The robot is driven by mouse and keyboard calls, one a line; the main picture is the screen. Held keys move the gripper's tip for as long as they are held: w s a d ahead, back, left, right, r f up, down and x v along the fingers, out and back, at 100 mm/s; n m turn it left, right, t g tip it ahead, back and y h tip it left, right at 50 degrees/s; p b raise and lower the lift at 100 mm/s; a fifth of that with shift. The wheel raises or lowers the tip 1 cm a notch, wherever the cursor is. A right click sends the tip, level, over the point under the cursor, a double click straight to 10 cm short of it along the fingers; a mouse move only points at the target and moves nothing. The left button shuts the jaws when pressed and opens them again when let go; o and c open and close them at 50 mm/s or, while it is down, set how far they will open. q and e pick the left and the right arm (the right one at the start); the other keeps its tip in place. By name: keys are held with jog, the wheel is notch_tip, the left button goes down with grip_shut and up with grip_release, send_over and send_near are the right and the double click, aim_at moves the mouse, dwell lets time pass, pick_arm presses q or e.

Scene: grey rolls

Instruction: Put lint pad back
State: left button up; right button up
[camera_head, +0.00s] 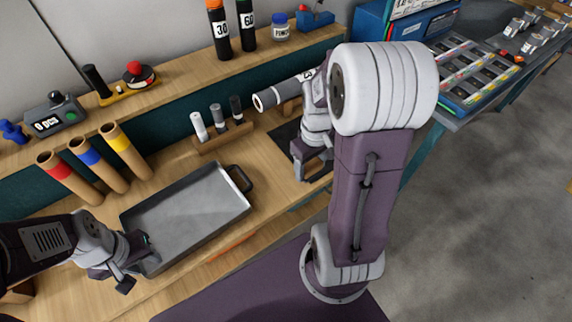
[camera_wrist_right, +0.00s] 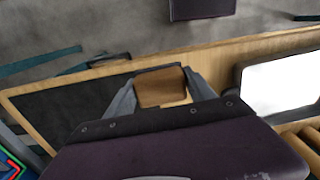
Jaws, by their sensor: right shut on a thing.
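My right gripper (camera_head: 314,172) is low over the bench front, beside a dark mat. In the right wrist view, its fingers (camera_wrist_right: 162,84) are closed on a small brown block (camera_wrist_right: 162,90), which looks to be the lint pad.
A grey roll (camera_head: 275,97) lies behind the mat. A wooden rack (camera_head: 222,138) holds small cylinders. A counter (camera_head: 55,115), bottles (camera_head: 219,35) and a jar (camera_head: 281,28) stand on the back shelf.

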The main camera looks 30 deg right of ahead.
jog(key=shift+s+d, duration=0.2)
jog(key=shift+d, duration=0.2)
jog(key=shift+s+a+r, duration=0.1)
jog(key=shift+s+a, duration=0.1)
jog(key=shift+a, duration=0.4)
send_over(279, 176)
jog(key=f, duration=0.6)
jog(key=shift+s+d+f, duration=0.15)
jog(key=shift+s+d, duration=0.15)
jog(key=shift+s, duration=0.05)
jog(key=shift+w+a+f, duration=0.2)
jog(key=shift+w+a, duration=0.1)
notch_tip(279, 176, down, 4)
jog(key=shift+f+b, duration=0.1)
jog(key=shift+b, duration=0.2)
pick_arm(q)
jog(key=shift+s+a+f, duration=0.4)
